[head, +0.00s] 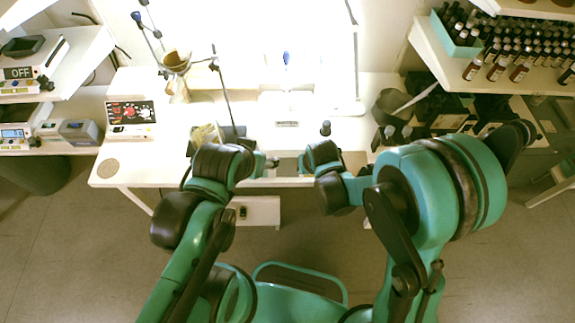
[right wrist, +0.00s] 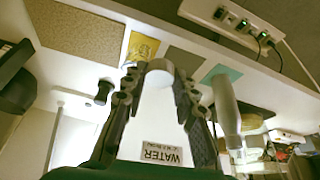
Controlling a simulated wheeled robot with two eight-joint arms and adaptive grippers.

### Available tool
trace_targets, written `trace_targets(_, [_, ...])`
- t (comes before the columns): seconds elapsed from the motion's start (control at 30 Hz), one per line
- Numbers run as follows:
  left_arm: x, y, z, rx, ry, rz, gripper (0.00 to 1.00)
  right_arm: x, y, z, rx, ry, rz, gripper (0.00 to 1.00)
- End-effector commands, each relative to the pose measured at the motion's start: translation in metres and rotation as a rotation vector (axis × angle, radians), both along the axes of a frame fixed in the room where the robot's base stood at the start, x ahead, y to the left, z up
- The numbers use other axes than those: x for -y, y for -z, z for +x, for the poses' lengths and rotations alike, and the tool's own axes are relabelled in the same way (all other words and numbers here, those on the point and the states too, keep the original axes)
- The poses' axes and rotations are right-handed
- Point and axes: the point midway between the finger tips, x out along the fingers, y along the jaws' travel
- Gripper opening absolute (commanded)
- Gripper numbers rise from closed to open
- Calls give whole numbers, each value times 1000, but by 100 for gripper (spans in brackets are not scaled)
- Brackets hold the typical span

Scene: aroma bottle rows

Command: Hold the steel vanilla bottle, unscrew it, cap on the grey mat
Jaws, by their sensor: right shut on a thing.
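My right gripper (right wrist: 158,72) shows in the right wrist view, its two fingers closed around a pale, round, cap-like piece (right wrist: 160,65). A smooth light-grey cylinder (right wrist: 225,105) stands apart to its right; it looks like the steel bottle, but I read no label. The grey mat (right wrist: 187,63) lies near the table edge, beyond the fingertips. In the head view my left gripper (head: 268,163) is at the table's front edge; its fingers are too small to read. My right gripper's fingers are hidden by its arm there.
A brown cork mat (right wrist: 75,30), a yellow card (right wrist: 143,46) and a green mat (right wrist: 222,73) line the table edge. A WATER sign (right wrist: 162,153) and a dark bottle (head: 325,128) are on the table. Glassware on a stand (head: 177,65) is behind left; bottle shelves (head: 430,45) are right.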

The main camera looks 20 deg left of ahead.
Motion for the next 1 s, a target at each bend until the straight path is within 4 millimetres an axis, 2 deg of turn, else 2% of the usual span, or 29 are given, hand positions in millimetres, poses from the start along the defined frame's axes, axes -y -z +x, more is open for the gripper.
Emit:
trace_targets(0.03, [0, 6, 0, 0, 0, 0, 56, -11, 10, 6, 0, -4, -1, 16])
trace_targets(0.2, [0, 17, 0, 0, 0, 0, 56, -45, 35, 29, 1, -2, 0, 16])
trace_targets(0.4, [0, 26, 0, 0, 0, 0, 56, -75, 56, 49, 0, 0, 0, 16])
trace_targets(0.63, [0, 30, 0, 0, 0, 0, 56, -84, 67, 55, 0, 1, 0, 16])
trace_targets(0.87, [0, 44, 0, 0, 0, 0, 56, -83, 100, 55, 0, 1, 0, 16])
trace_targets(1.0, [0, 43, 0, 0, 0, 0, 56, -83, 100, 55, 0, 1, 0, 16])
